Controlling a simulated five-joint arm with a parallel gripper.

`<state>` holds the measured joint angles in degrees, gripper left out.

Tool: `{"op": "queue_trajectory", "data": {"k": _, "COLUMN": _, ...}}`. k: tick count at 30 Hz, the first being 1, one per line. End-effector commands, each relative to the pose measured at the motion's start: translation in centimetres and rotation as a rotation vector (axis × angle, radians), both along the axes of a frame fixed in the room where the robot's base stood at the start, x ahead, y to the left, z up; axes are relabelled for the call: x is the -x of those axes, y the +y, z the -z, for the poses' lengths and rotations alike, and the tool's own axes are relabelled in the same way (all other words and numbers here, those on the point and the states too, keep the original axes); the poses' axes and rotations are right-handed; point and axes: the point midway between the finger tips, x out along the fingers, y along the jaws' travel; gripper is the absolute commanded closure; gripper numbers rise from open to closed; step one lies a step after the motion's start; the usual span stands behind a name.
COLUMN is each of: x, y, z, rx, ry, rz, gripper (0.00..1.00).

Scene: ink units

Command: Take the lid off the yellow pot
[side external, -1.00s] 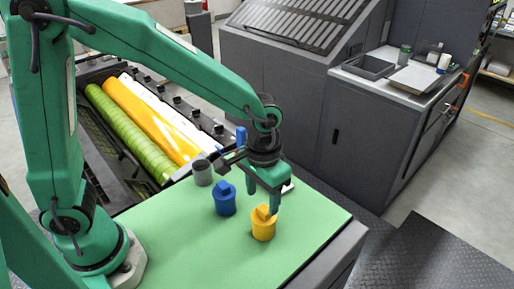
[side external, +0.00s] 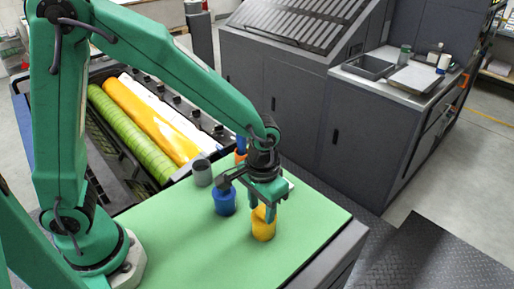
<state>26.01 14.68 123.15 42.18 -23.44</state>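The yellow pot (side external: 263,231) stands upright on the green worktop, right of the blue pot. Its yellow lid (side external: 259,213) is on top of it. My gripper (side external: 263,209) points down over the yellow pot, with its fingers apart and the lid's raised knob between them. The right finger reaches down in front of the lid and hides part of it. I cannot tell whether either finger touches the knob.
A blue pot (side external: 224,203) stands close on the left, its top partly hidden by a dark part of my gripper. A grey cup (side external: 202,174) stands behind it. An orange thing (side external: 239,158) shows behind my wrist. The front of the green worktop (side external: 215,255) is clear.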

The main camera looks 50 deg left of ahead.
Motion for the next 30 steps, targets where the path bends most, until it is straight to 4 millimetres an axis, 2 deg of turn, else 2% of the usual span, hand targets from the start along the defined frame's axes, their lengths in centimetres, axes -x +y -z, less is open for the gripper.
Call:
{"op": "queue_trajectory", "data": {"k": 1, "x": 0.0, "y": 0.0, "z": 0.0, "rx": 0.0, "ry": 0.0, "rz": 0.0, "gripper": 0.69}}
{"op": "queue_trajectory", "data": {"k": 4, "x": 0.0, "y": 0.0, "z": 0.0, "rx": 0.0, "ry": 0.0, "rz": 0.0, "gripper": 0.89}}
{"op": "queue_trajectory", "data": {"k": 5, "x": 0.0, "y": 0.0, "z": 0.0, "rx": 0.0, "ry": 0.0, "rz": 0.0, "gripper": 0.92}}
{"op": "queue_trajectory", "data": {"k": 19, "x": -0.1, "y": 0.0, "z": -0.8, "rx": 0.001, "ry": -0.003, "rz": 0.0, "gripper": 0.92}}
{"op": "queue_trajectory", "data": {"k": 23, "x": -0.1, "y": 0.0, "z": -1.9, "rx": 0.002, "ry": -0.004, "rz": 0.0, "gripper": 0.92}}
{"op": "queue_trajectory", "data": {"k": 28, "x": 0.0, "y": -0.1, "z": -4.5, "rx": 0.002, "ry": -0.005, "rz": 0.001, "gripper": 0.92}}
{"op": "queue_trajectory", "data": {"k": 30, "x": 1.2, "y": -0.9, "z": -5.0, "rx": 0.002, "ry": -0.004, "rz": 0.006, "gripper": 0.92}}
